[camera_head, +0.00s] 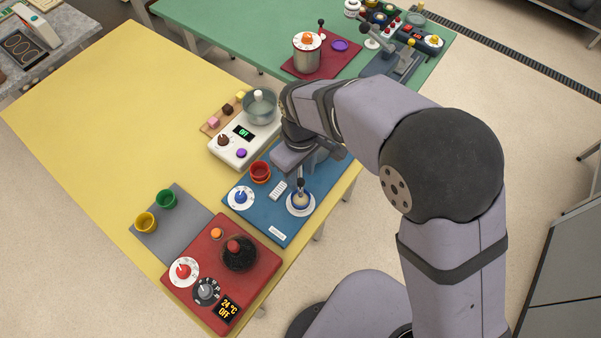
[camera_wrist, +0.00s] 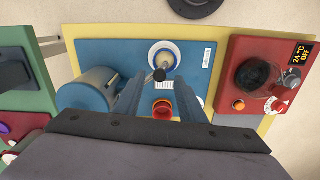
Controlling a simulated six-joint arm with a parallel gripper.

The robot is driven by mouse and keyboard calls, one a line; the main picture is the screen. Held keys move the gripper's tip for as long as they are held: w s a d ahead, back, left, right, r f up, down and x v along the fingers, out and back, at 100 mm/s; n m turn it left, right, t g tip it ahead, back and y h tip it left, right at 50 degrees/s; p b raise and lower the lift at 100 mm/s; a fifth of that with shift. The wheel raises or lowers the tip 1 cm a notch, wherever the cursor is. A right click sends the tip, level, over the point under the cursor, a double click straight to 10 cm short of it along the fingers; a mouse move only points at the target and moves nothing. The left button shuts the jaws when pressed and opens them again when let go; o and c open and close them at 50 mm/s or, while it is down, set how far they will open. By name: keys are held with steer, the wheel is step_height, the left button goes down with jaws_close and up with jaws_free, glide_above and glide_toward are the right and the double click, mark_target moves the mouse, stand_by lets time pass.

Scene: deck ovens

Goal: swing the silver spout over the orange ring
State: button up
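My gripper (camera_wrist: 160,86) is open, its two grey fingers apart on either side of a small dark round knob (camera_wrist: 159,74). The knob tops a short grey piece, perhaps the silver spout, beside a white-and-cream cup on a saucer (camera_wrist: 164,53). In the head view this dark knob (camera_head: 300,183) stands over the cup (camera_head: 301,202). I cannot tell whether the fingers touch it. A red-orange round cup-like thing (camera_wrist: 162,108), with a bright rim, lies behind the knob; it also shows in the head view (camera_head: 260,171). I see no separate orange ring clearly.
A blue board (camera_head: 274,222) carries these things, a white dial and a blue-grey cylinder (camera_wrist: 88,91). A red hotplate unit (camera_head: 262,276) stands nearby, and a white scale unit (camera_head: 223,154) with a bowl behind. Yellow table is clear at left.

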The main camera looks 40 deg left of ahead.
steer(key=shift+f, duration=1)
jaws_close()
